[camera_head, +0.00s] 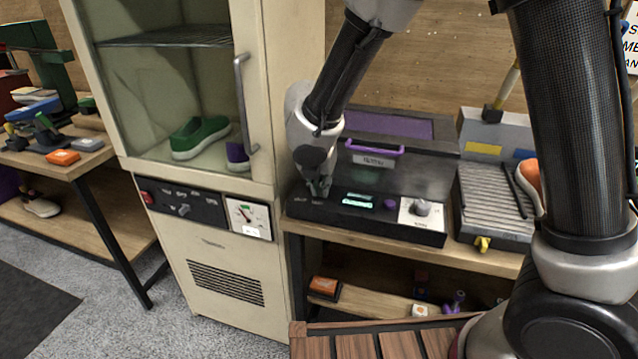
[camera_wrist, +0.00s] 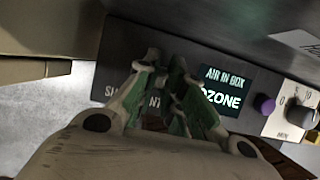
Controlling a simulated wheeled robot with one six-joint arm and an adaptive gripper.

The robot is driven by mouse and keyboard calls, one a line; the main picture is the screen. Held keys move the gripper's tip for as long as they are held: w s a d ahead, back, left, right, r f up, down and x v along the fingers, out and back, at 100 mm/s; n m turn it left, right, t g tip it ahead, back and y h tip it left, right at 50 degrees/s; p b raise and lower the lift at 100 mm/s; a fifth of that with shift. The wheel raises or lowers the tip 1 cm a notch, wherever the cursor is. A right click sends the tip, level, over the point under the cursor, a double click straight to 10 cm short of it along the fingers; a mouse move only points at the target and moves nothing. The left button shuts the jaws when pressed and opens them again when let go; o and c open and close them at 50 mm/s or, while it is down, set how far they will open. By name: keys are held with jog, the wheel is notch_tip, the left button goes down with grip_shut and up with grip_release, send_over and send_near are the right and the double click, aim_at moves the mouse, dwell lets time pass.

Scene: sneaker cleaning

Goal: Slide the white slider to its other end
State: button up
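The control panel (camera_head: 370,208) on the front of the dark box with a purple handle has lit green displays; the wrist view shows them reading "AIR IN BOX" and "OZONE" (camera_wrist: 222,97). My gripper (camera_head: 318,190) is at the left part of this panel, pointing down at it. In the wrist view my gripper's green-padded fingertips (camera_wrist: 166,72) are close together over the panel and cover part of a label. I cannot make out the white slider; the fingers may hide it. A narrow dark gap shows between the fingers, but whether they grip anything is unclear.
Right of the displays are a purple button (camera_head: 361,203) and a round knob (camera_head: 422,208) on a white plate. A beige cabinet (camera_head: 228,260) with a vertical handle stands close left of my gripper. A ridged grey tray (camera_head: 490,205) is at the right.

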jog(key=o, duration=0.5)
jog(key=shift+s+d, duration=0.1)
jog(key=shift+d, duration=0.2)
jog(key=shift+c, duration=0.2)
jog(key=shift+a, duration=0.1)
jog(key=shift+r, duration=0.25)
jog(key=v, duration=1.1)
jog(key=shift+s+r, duration=0.2)
jog(key=shift+a, duration=0.1)
